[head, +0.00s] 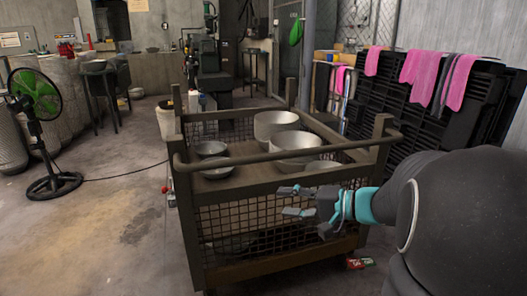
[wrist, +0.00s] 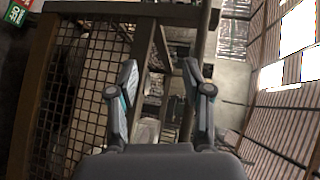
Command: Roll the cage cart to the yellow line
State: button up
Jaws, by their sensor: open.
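The cage cart (head: 262,268) stands in front of me in the head view, a brown metal frame with mesh sides and a round push bar (head: 250,160) along its near top. Metal bowls (head: 296,143) sit on its top. My gripper (head: 285,201) is open at the cart's near side, below the push bar, with nothing seen between its fingers. It also shows open in the wrist view (wrist: 160,75), with the cart's mesh (wrist: 85,80) and frame bars close by. Whether a finger touches the cart, I cannot tell. No yellow line is clearly seen.
A green fan (head: 36,95) on a stand is at the left, with a black cable on the floor. A white bucket (head: 167,120) stands behind the cart. Black racks (head: 400,100) with pink cloths fill the right.

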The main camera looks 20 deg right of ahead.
aim_at(311, 154)
jog(key=w+d+r+m+t+h, duration=0.15)
jog(key=d+t, duration=0.25)
jog(key=d, duration=0.5)
jog(key=w+d+m+t+h, duration=0.1)
jog(key=w+d+m+t, duration=0.25)
jog(key=d, duration=0.55)
jog(key=shift+t+h, duration=0.25)
jog(key=shift+t, duration=0.1)
jog(key=p+x, duration=0.2)
jog(key=x, duration=1.1)
jog(key=shift+a+r, duration=0.2)
jog(key=shift+a, duration=0.05)
grip_shut()
